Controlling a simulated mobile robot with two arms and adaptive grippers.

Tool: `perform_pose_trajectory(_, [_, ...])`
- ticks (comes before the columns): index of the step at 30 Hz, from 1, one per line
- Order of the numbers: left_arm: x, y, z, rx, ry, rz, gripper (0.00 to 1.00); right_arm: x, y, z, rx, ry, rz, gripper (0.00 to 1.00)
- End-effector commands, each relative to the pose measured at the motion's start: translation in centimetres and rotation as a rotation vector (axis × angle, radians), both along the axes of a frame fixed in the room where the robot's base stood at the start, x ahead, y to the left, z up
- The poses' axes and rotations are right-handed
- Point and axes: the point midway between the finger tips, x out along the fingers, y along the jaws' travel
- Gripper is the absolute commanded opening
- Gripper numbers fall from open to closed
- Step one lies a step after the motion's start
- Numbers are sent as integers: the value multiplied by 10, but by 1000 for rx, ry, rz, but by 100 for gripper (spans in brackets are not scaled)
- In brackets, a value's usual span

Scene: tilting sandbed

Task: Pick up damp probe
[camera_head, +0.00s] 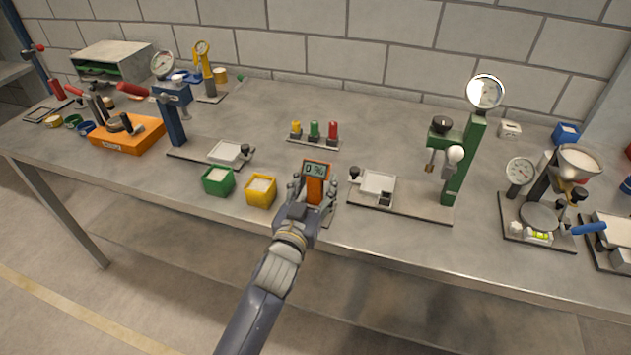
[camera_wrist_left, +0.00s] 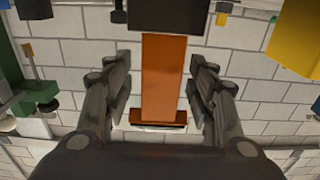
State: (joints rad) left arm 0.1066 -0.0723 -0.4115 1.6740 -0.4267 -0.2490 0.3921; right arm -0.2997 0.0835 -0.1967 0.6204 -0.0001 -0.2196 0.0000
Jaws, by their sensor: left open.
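In the left wrist view the probe's orange body (camera_wrist_left: 164,85) lies between the two open fingers (camera_wrist_left: 163,92), with a gap on each side. Its foot is a wider orange piece on a pale base. My right gripper is not in view.
A yellow bin (camera_head: 261,191) and a green bin (camera_head: 217,181) stand close on the left. A green press stand (camera_head: 462,165) with a flat base is on the right. Three coloured pegs on a plate (camera_head: 315,140) stand behind. The bench's front edge is near.

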Motion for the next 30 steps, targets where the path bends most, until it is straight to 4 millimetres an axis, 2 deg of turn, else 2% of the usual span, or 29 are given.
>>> perform_pose_trajectory(1, [0,0,0,0,0,0,52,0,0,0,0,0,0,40])
perform_pose_trajectory(2, [0,0,0,0,0,0,47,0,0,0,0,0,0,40])
perform_pose_trajectory(7, [0,0,0,0,0,0,10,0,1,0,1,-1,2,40])
perform_pose_trajectory(20, [0,0,3,0,-2,0,10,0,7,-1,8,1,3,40])
perform_pose_trajectory(25, [0,0,17,1,-7,-1,10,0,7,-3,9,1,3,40])
perform_pose_trajectory(29, [0,0,38,-2,-8,-1,10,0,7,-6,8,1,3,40])
perform_pose_trajectory(30, [-6,3,35,1,-1,0,10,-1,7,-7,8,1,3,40])
